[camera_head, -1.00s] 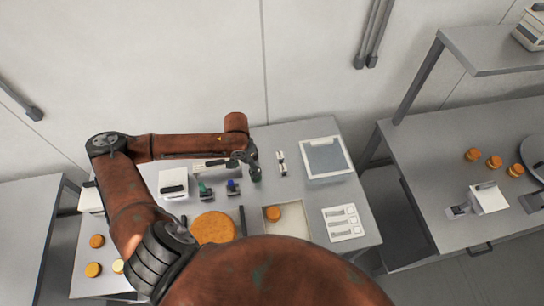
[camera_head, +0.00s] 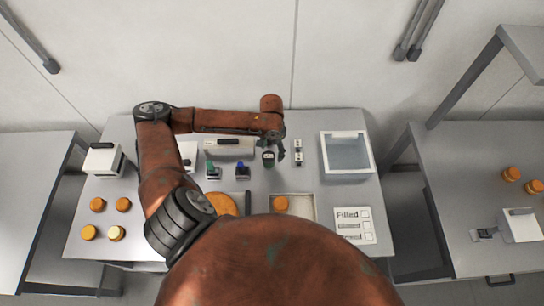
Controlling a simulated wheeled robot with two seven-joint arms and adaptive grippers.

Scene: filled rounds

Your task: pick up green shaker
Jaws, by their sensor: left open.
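A small dark green shaker (camera_head: 268,160) stands on the grey table, near its back middle. My left gripper (camera_head: 283,155) is open right beside it, with its fingers close around the shaker's upper part. I cannot tell whether they touch it. The gripper partly hides the shaker. My right gripper is not in view.
A green-handled stamp (camera_head: 212,171) and a blue-handled stamp (camera_head: 242,170) stand just left of the shaker. A labelled card (camera_head: 354,226) lies at front right. Several orange rounds (camera_head: 97,204) lie at left.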

